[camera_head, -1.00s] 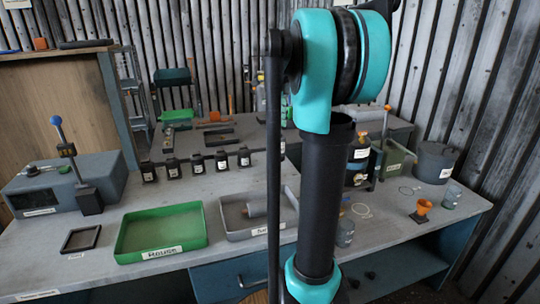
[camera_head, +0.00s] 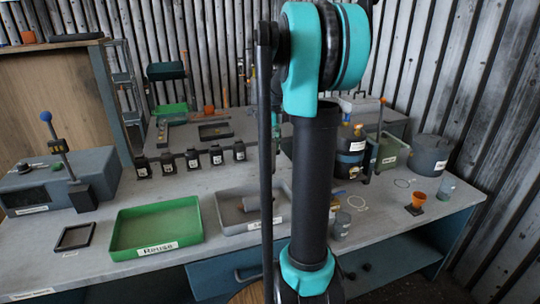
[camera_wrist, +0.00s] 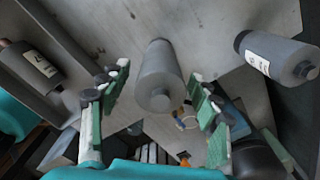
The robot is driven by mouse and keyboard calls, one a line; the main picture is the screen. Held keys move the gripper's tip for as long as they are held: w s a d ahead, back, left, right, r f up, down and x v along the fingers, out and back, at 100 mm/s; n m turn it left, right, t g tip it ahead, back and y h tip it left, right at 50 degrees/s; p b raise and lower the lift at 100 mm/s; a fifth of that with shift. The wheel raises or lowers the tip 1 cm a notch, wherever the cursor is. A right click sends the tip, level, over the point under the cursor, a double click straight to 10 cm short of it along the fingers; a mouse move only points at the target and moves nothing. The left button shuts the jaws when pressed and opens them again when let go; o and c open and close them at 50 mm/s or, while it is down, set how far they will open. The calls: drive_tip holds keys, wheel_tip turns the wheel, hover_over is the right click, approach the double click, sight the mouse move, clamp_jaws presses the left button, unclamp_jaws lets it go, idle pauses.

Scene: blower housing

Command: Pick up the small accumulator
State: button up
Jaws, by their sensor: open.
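A plain grey cylinder (camera_wrist: 158,75) is between the open fingers of my gripper (camera_wrist: 160,105) in the wrist view, with bare table around it. It looks like an accumulator, but no label shows to tell its size. A second grey cylinder (camera_wrist: 273,55) with a white label is to the right, outside the fingers. A dark labelled cylinder (camera_wrist: 32,65) is at the left by a tray wall. My gripper is empty and no finger visibly touches the grey cylinder. In the head view my arm hides my gripper.
In the head view, a green tray (camera_head: 200,228) labelled Reuse and a grey tray (camera_head: 222,198) holding a cylinder (camera_head: 252,203) stand near the bench front. Small labelled black blocks (camera_head: 192,160) line the back. An orange cup (camera_head: 417,200) and a grey pot (camera_head: 430,155) stand at the right.

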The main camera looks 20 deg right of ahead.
drive_tip(key=f, duration=0.5)
drive_tip(key=shift+w+a, duration=0.15)
drive_tip(key=shift+a, duration=0.1)
drive_tip(key=shift+c, duration=0.2)
clamp_jaws()
